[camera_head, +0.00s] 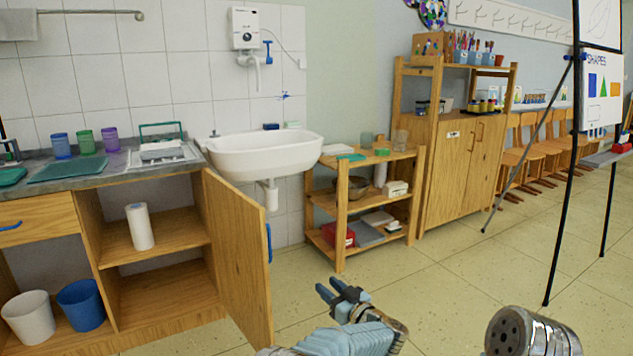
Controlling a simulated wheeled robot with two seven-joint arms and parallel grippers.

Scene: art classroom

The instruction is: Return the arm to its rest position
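My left gripper (330,288) is low in the middle of the head view, with the grey and blue arm behind it at the bottom edge. Its two blue fingertips stand a little apart with nothing between them. It is over the tiled floor, to the right of the open cabinet door (238,255), and touches nothing that I can see. A grey metal cylinder at the bottom right seems to be part of my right arm. My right gripper does not show.
The open cabinet holds a paper roll (140,227); a white bin (29,318) and a blue bin (81,305) stand at its left. A sink (265,155), a low shelf (340,215) and a tall cabinet (451,185) line the wall. An easel (570,160) stands right. The middle floor is clear.

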